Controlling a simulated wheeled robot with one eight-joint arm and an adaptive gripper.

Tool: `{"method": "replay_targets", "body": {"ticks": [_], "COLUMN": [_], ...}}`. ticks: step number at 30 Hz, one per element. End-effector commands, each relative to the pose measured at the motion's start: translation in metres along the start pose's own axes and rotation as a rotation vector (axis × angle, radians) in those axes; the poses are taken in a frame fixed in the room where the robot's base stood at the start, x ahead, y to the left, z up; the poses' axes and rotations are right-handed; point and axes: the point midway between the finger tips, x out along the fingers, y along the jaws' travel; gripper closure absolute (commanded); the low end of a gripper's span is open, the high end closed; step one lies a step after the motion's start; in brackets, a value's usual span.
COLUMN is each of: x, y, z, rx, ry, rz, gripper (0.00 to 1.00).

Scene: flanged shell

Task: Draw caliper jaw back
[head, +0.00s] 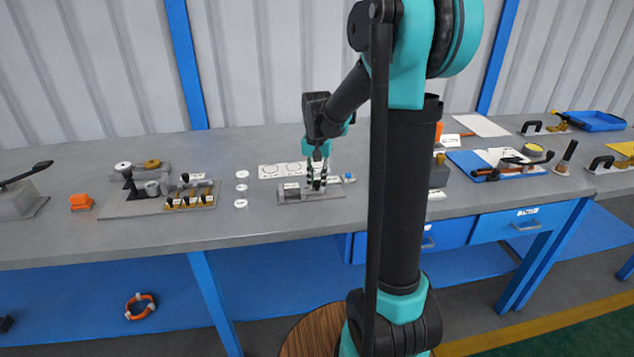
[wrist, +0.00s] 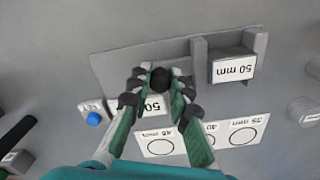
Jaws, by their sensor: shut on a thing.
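The caliper fixture shows as a long grey base (head: 335,194) on the bench, also in the wrist view (wrist: 110,66). A grey block labelled 50 mm (wrist: 232,68) sits at its right in the wrist view, beside an upright grey jaw (wrist: 200,62). My gripper (head: 317,181) points down at the fixture. In the wrist view its fingers (wrist: 160,88) are closed around a round black knob (wrist: 160,77), left of the upright jaw. A white label reading 50 (wrist: 153,105) shows between the fingers, partly hidden. Whatever lies under the knob is hidden.
A white card with circles (wrist: 215,134) lies beside the fixture. A blue button (wrist: 93,119) is near its other end, also in the head view (head: 348,178). White discs (head: 241,188) and a tool tray (head: 190,200) stand to the left. A blue mat (head: 470,163) lies right.

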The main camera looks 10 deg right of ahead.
Motion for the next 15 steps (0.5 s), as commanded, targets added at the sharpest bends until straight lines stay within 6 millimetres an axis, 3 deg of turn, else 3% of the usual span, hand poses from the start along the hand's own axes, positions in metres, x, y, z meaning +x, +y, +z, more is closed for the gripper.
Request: {"method": "replay_targets", "body": {"ticks": [15], "x": [0.000], "y": [0.015], "z": [-0.006], "rx": [0.002], "ry": [0.001], "rz": [0.003], "gripper": [1.00]}}
